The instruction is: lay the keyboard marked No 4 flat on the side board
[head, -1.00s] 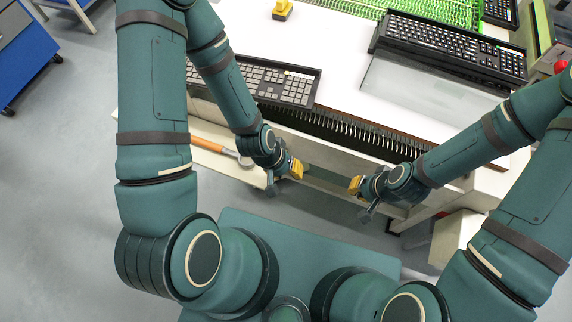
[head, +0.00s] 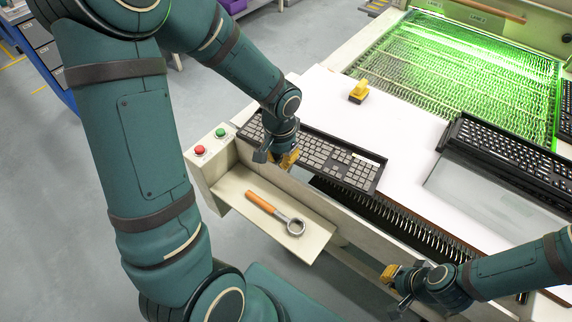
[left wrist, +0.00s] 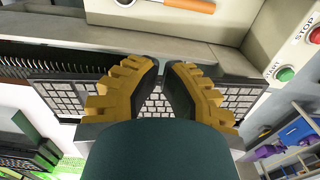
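A dark keyboard with grey keys (head: 330,158) lies at the front left edge of the white table, and it also shows in the left wrist view (left wrist: 75,97). I cannot read any number on it. My left gripper (head: 277,158) is over its left part, open, with its yellow-padded fingers (left wrist: 163,70) apart above the keys; contact is unclear. A second black keyboard (head: 510,155) lies at the right in a dark frame. A beige side board (head: 240,195) juts out below the table's front left. My right gripper (head: 393,290) looks open and empty in front of the table.
An orange-handled ring tool (head: 272,210) lies on the side board. Red (head: 199,150) and green (head: 220,132) buttons stand beside it. A yellow-topped block (head: 358,91) sits on the table. A green-lit bed (head: 450,75) is behind. A toothed strip (head: 385,215) runs along the front.

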